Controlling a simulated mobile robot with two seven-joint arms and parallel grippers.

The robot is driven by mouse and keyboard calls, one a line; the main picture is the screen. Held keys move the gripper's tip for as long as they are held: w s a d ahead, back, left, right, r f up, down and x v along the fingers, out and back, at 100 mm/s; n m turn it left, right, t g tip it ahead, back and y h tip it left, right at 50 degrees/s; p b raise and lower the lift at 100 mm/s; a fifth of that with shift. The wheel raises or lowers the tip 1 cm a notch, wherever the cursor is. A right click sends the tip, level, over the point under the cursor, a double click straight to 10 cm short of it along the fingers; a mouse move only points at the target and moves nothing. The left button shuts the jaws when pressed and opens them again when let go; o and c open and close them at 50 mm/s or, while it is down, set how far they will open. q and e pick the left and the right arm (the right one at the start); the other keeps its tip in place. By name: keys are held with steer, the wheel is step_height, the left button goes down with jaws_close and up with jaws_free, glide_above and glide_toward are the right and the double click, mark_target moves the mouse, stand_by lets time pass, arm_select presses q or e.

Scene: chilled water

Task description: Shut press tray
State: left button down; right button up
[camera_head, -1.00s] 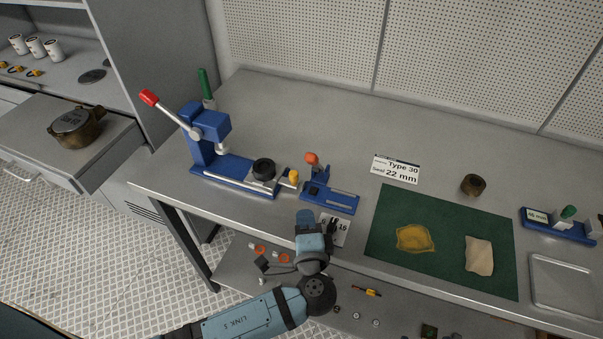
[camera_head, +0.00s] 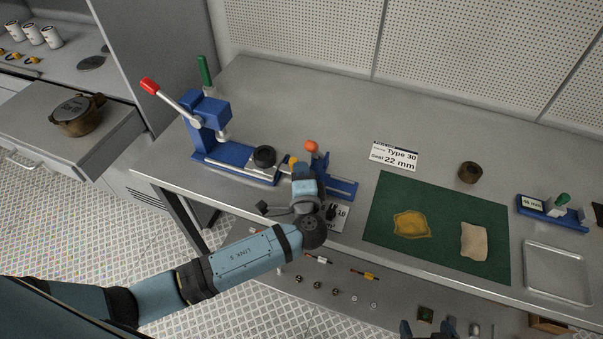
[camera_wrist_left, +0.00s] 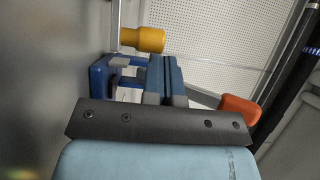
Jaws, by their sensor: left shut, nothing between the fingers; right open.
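The blue press (camera_head: 208,122) stands at the left of the bench with its red-tipped lever (camera_head: 150,86) raised. Its metal tray (camera_head: 266,172) sits out to the right of the ram, carrying a black ring (camera_head: 264,155). The tray's yellow knob (camera_head: 293,162) is at its right end. My left gripper (camera_head: 303,168) is shut and empty, just right of the knob; I cannot tell whether they touch. In the left wrist view the knob (camera_wrist_left: 143,39) is just beyond the closed fingers (camera_wrist_left: 165,78). My right gripper (camera_head: 438,328) shows partly at the bottom edge, open.
A blue fixture with an orange knob (camera_head: 311,146) is close beside my left gripper, partly hidden. A sign (camera_head: 394,156) and a green mat (camera_head: 440,248) with a yellow piece and a beige cloth lie to the right. The bench behind is clear.

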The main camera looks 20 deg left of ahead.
mark_target(271, 172)
arm_select(q)
steer(key=shift+a, duration=0.1)
steer(key=a, duration=0.8)
steer(key=shift+w+b, duration=0.15)
steer(key=shift+b, duration=0.2)
